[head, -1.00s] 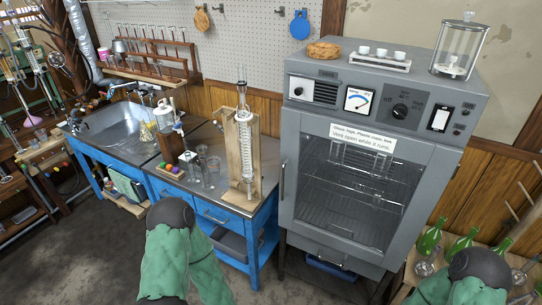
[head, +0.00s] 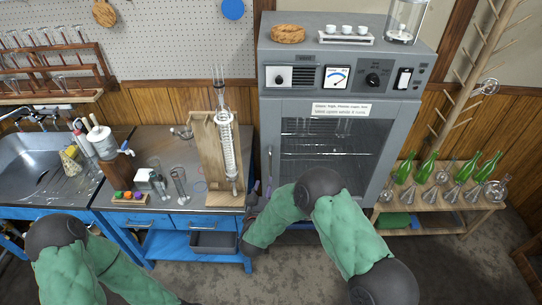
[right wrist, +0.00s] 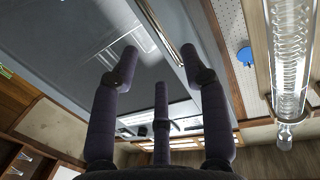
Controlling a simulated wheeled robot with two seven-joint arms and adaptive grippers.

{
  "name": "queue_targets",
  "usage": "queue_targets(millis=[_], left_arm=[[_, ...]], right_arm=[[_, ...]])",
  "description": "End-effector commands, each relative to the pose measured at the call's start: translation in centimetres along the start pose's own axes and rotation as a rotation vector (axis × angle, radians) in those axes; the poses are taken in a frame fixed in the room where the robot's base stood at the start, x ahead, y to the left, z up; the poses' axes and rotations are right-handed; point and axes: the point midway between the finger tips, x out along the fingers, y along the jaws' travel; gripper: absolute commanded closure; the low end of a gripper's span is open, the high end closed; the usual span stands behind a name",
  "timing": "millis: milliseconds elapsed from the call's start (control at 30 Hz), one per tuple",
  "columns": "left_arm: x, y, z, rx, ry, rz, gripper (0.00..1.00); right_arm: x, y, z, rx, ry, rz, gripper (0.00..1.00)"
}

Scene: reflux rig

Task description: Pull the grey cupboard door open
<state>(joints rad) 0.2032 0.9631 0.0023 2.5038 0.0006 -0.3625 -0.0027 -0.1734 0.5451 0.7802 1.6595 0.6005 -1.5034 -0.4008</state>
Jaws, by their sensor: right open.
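The grey cupboard (head: 345,100) stands at the back right of the head view. Its door (head: 273,118) has a glass window and looks shut. The upright metal handle (head: 270,162) is on the door's left edge. My right gripper (head: 256,192) is low at that left edge, just below the visible handle, partly hidden by my own arm. In the right wrist view the gripper (right wrist: 158,62) is open, its dark fingers apart. A bright bar, likely the handle (right wrist: 174,36), lies beyond the fingers, nearer the right one; I cannot tell if they touch. My left gripper is out of view.
A blue bench with a glass condenser on a wooden stand (head: 208,150) is just left of the cupboard. A low wooden rack with green bottles (head: 427,167) stands to the right. Cups on a tray (head: 346,39) and a glass jar (head: 405,20) sit on top. Floor in front is open.

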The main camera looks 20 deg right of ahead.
Motion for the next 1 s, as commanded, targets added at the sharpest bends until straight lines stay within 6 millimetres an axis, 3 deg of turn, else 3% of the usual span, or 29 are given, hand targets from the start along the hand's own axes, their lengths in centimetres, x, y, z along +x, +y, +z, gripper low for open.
queue_targets(millis=[33, 167, 367, 700, 1000], left_arm=[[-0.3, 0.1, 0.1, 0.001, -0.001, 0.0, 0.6], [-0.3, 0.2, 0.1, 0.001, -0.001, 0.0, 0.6], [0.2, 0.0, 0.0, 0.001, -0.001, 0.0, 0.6], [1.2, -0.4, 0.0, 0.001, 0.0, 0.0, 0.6], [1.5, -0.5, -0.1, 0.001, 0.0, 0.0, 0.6]], right_arm=[[-0.1, 0.0, -1.4, 0.0, 0.037, 0.023, 0.54], [0.1, 0.2, -2.8, -0.003, 0.084, 0.054, 0.54], [2.5, 0.4, -2.9, -0.003, 0.087, 0.058, 0.54], [8.2, 0.7, -3.3, -0.003, 0.085, 0.056, 0.54], [10.5, 0.7, -3.6, -0.004, 0.083, 0.052, 0.54]])
